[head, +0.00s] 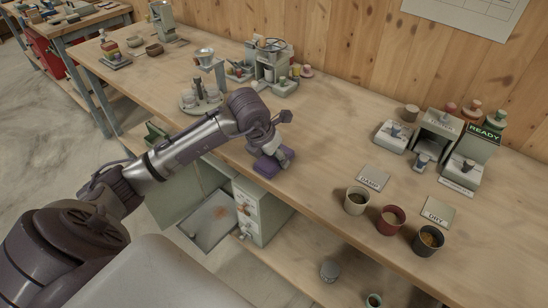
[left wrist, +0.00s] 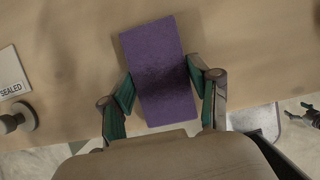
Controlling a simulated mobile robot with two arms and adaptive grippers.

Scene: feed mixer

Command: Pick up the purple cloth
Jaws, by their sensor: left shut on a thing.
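The purple cloth (head: 266,166) is a flat, folded rectangle at the front edge of the wooden workbench. In the left wrist view the cloth (left wrist: 157,72) lies between the two fingers of my left gripper (left wrist: 164,92), which press against its long sides. In the head view my left gripper (head: 275,158) is over the cloth and hides part of it. I cannot tell whether the cloth rests on the bench or is just above it.
Cups of feed (head: 390,220) stand to the right, near cards marked DAMP (head: 373,179) and DRY (head: 438,211). Grey devices and a READY sign (head: 485,133) are at the back right. A small mill (head: 270,62) stands behind.

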